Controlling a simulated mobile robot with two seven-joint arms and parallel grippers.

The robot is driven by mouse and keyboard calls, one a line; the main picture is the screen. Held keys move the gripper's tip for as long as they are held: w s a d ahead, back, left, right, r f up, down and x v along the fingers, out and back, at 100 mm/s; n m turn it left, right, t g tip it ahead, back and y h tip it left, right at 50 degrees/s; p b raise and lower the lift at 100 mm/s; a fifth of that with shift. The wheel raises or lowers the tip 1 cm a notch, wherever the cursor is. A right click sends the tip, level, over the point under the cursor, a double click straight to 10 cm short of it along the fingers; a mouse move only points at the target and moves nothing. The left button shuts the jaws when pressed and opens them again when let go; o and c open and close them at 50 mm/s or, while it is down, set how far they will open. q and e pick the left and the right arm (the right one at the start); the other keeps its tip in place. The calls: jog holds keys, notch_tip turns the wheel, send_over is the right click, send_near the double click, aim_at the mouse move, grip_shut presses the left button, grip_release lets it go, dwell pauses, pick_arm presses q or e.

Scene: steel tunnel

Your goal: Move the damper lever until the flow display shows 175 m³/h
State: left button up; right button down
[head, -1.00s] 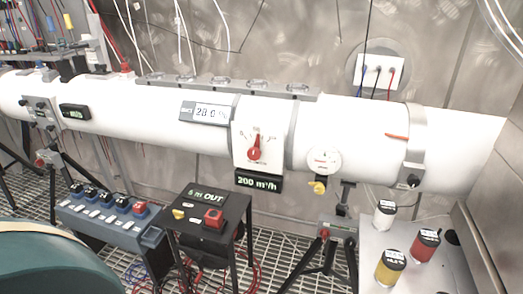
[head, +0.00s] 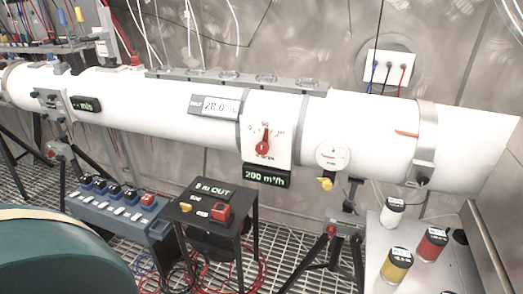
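The damper lever (head: 264,142) is a red pointer on a white dial plate (head: 282,153) on the front of the white pipe. It stands nearly upright, close to the middle mark of the scale. The flow display (head: 266,175), black with pale green digits, hangs just below the plate and reads 200 m³/h. Neither of my grippers shows in the head view, so nothing of mine touches the lever.
A black stand (head: 212,208) with a red button box is below the display. A blue switch box (head: 115,208) is to its left. A round gauge (head: 332,155) with a yellow valve is right of the dial. Several sample jars stand on a pale table (head: 382,262).

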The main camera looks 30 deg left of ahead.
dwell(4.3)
pick_arm(q)
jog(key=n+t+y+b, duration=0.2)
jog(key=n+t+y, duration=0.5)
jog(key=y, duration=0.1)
send_near(261, 150)
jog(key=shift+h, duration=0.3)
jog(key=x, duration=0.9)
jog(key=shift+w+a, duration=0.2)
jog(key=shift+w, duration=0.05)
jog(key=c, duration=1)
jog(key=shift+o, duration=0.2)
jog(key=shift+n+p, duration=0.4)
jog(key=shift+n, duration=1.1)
